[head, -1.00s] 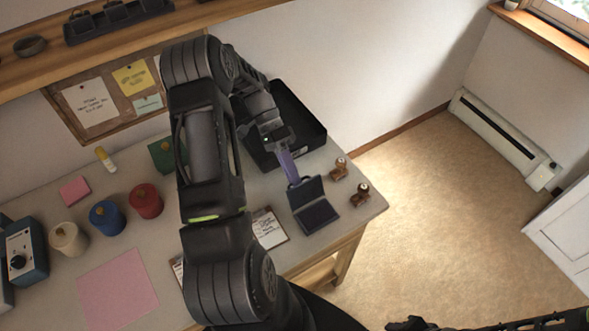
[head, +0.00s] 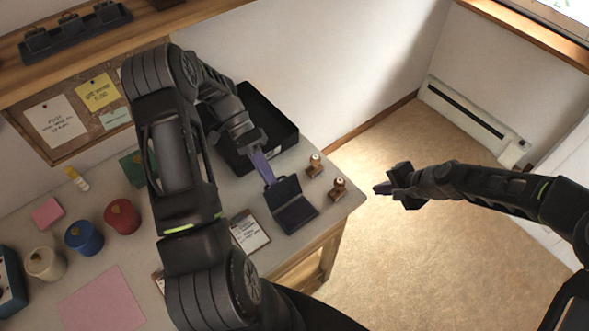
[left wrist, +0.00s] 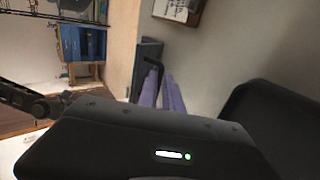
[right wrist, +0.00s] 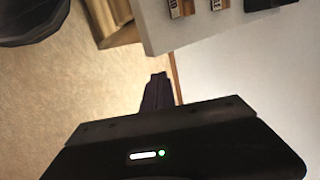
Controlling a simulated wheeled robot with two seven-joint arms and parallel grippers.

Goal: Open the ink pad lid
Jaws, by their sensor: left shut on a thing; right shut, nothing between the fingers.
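The ink pad (head: 296,214) is a dark open case near the right end of the desk. Its lid (head: 283,190) stands raised at the back edge, away from the dark pad. My left gripper (head: 267,178), with purple fingers, reaches down from behind and is shut on the lid's edge. In the left wrist view the purple fingers (left wrist: 166,98) point at the dark lid (left wrist: 148,62); the pad itself is mostly hidden there. My right gripper (head: 380,188) is shut and empty, out over the floor right of the desk. Its fingers (right wrist: 157,90) show together in the right wrist view.
Two wooden stamps (head: 338,187) stand right of the ink pad. A black tray (head: 286,134) is behind it, and a clipboard (head: 250,232) lies to its left. Several ink jars (head: 122,217) stand further left. Open floor lies beyond the desk's right edge.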

